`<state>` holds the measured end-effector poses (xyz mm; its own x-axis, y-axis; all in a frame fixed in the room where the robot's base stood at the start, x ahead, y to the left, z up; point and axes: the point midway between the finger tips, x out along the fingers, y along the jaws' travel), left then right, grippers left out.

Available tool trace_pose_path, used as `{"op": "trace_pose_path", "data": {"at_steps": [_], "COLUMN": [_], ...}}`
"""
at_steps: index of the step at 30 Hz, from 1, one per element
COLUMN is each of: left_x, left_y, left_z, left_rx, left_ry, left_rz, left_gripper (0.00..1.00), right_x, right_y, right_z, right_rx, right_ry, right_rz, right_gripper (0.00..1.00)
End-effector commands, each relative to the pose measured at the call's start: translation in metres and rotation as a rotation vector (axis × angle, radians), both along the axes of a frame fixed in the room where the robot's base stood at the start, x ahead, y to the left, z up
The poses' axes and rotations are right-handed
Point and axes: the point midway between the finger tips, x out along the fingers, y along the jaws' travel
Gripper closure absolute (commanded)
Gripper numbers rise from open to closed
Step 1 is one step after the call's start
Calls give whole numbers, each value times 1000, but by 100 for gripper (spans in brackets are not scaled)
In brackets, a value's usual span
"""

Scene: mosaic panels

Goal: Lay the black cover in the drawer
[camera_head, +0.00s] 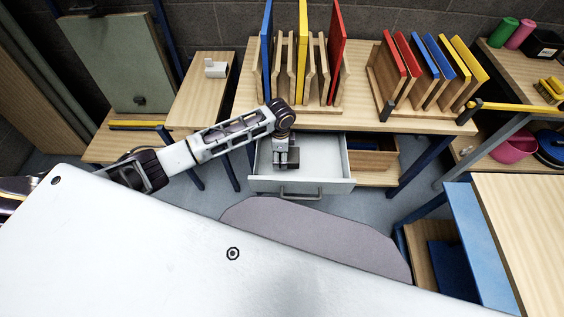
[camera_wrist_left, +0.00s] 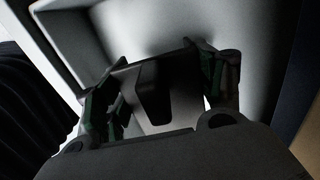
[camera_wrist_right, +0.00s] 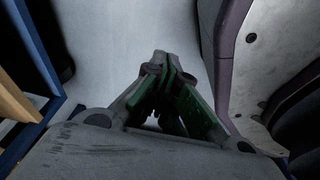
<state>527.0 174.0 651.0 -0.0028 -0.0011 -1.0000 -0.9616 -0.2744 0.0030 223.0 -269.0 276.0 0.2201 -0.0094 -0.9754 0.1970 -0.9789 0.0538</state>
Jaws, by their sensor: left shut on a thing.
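The grey-white drawer (camera_head: 330,182) stands open under the middle bench in the head view. My left gripper (camera_head: 286,160) points down inside it, near the drawer's left side. In the left wrist view, its fingers (camera_wrist_left: 162,82) are closed on the black cover (camera_wrist_left: 152,88), a dark piece with a raised part, above the pale drawer floor (camera_wrist_left: 215,22). In the head view the gripper hides the cover. I cannot tell whether the cover touches the floor. My right gripper (camera_wrist_right: 166,68) is shut and empty in the right wrist view, with its fingertips together; the head view does not show it.
The bench (camera_head: 400,122) above the drawer carries racks with blue, yellow and red panels. A wooden shelf (camera_head: 372,168) lies right of the drawer. A blue-edged table (camera_head: 520,225) stands at the right. The drawer's right part is clear.

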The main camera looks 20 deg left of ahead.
Motion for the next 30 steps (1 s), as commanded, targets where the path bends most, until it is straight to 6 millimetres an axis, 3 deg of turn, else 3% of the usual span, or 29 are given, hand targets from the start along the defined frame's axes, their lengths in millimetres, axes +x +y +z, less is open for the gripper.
{"op": "trace_pose_path", "data": {"at_steps": [3, 9, 17, 23, 30], "left_x": [0, 1, 0, 0, 0], "left_y": [0, 0, 0, 1, 0], "left_z": [-12, -16, -18, -36, -53], "left_rx": [1, 1, 1, 2, 0], "left_ry": [0, -2, -1, 1, -1], "left_rz": [1, 1, 1, 1, 0], "left_gripper": [59, 59, 59, 59, 59], "right_x": [6, 11, 3, -3, 18], "right_y": [2, 4, 5, 6, 15], "right_z": [1, 5, 2, -3, 7], "right_rx": [3, 5, 6, 7, 17], "right_ry": [-8, -13, -2, 10, -16], "right_rz": [0, -1, -2, -4, -5], "right_gripper": [100, 100, 100, 100, 100]}}
